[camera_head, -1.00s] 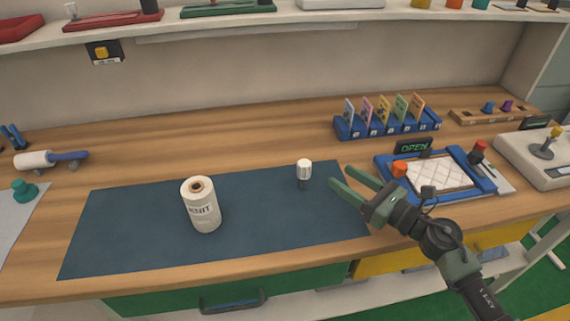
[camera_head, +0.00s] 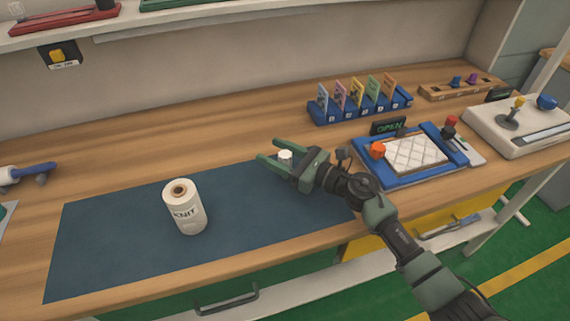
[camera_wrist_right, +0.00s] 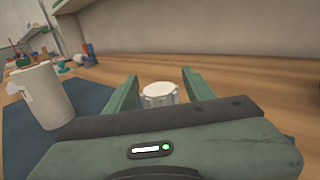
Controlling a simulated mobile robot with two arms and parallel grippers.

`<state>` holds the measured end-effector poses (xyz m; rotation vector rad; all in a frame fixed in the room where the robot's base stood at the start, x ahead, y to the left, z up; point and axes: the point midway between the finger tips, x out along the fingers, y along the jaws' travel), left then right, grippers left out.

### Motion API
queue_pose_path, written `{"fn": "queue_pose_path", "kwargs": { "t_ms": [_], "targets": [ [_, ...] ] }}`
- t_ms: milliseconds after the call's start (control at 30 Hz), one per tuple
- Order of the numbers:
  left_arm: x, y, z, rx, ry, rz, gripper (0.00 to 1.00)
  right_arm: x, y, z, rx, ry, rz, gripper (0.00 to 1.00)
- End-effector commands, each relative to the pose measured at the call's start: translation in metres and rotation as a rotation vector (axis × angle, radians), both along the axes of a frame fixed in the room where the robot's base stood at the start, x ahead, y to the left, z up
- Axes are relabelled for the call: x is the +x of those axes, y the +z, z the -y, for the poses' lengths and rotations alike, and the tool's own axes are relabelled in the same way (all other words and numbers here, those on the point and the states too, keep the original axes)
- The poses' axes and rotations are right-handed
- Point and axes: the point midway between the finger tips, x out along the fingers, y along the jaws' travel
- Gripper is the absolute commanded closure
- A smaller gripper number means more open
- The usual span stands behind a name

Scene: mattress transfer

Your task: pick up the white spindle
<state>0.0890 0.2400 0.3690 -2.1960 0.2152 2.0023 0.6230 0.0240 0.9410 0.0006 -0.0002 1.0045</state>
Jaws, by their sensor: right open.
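The white spindle (camera_head: 285,155) stands on the dark blue mat (camera_head: 120,235), near its back right part. Only its white top shows in the head view; my gripper hides the rest. My right gripper (camera_head: 268,153) is open, with its fingers on either side of the spindle. In the right wrist view the spindle's ribbed white cap (camera_wrist_right: 159,94) sits between the two open fingers (camera_wrist_right: 158,92). I cannot tell whether a finger touches it. My left gripper is in neither view.
A white roll marked KNIT (camera_head: 186,207) stands on the mat to the left. A card rack (camera_head: 360,108), a blue-framed tray (camera_head: 412,155) and a joystick console (camera_head: 525,125) are at the right. The mat's front and far left are clear.

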Motion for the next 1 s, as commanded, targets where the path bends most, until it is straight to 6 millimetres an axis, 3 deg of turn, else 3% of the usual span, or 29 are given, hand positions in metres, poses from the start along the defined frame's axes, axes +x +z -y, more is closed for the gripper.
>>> {"fn": "queue_pose_path", "kwargs": {
  "t_ms": [100,300,667,1000],
  "targets": [
    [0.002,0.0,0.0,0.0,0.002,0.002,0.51,0.0,0.0,0.0,0.0,0.0,0.0,0.47],
    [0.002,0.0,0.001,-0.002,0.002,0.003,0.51,0.0,0.0,0.001,0.0,-0.001,0.0,1.0],
    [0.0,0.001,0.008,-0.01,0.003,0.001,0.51,0.0,0.006,0.001,-0.001,-0.001,0.004,1.0],
    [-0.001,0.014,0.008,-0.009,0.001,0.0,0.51,0.0,0.071,0.001,-0.003,0.0,0.007,1.0]
  ]
}}
